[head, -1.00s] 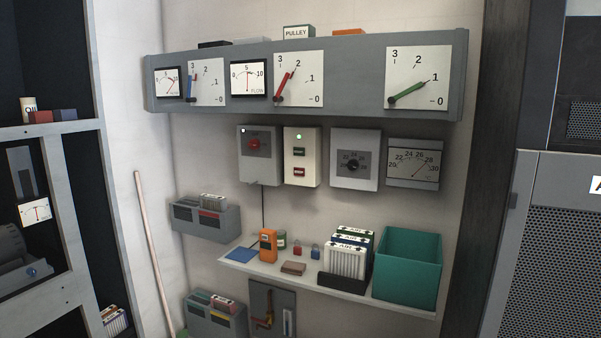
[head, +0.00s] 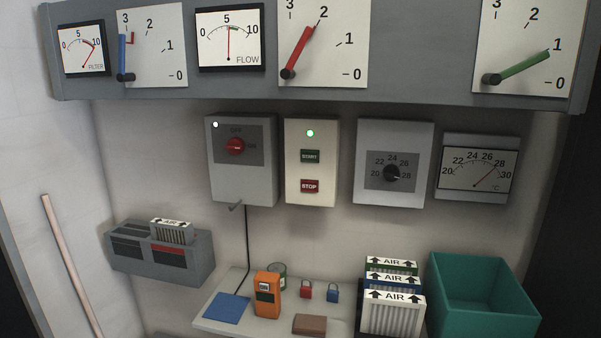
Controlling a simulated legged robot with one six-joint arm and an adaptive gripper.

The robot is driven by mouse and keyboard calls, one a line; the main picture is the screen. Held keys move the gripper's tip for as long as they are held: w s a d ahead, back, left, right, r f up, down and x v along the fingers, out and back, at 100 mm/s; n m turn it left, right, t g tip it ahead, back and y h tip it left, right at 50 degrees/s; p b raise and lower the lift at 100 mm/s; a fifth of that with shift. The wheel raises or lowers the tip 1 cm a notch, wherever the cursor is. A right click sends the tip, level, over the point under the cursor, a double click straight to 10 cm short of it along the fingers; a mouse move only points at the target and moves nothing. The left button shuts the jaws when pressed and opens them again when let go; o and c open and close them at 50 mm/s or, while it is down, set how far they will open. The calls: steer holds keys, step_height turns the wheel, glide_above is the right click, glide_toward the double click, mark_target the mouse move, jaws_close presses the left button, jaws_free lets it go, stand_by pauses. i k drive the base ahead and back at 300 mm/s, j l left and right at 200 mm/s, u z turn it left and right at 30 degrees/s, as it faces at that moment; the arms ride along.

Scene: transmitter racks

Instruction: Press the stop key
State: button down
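The stop key (head: 310,186) is a small red button marked STOP. It sits low on a cream control box (head: 312,130) on the wall, in the middle of the head view. Nothing covers the stop key. My gripper is not in view.
A grey box with a red rotary switch (head: 235,146) is left of the control box, and a thermostat dial (head: 392,172) is right. A gauge shelf (head: 420,107) juts out above. Below, a shelf (head: 215,315) holds an orange meter (head: 267,295), padlocks, AIR filters and a green bin (head: 480,300).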

mark_target(306, 186)
steer(key=i+j+z, duration=0.2)
steer(key=i+j, duration=0.55)
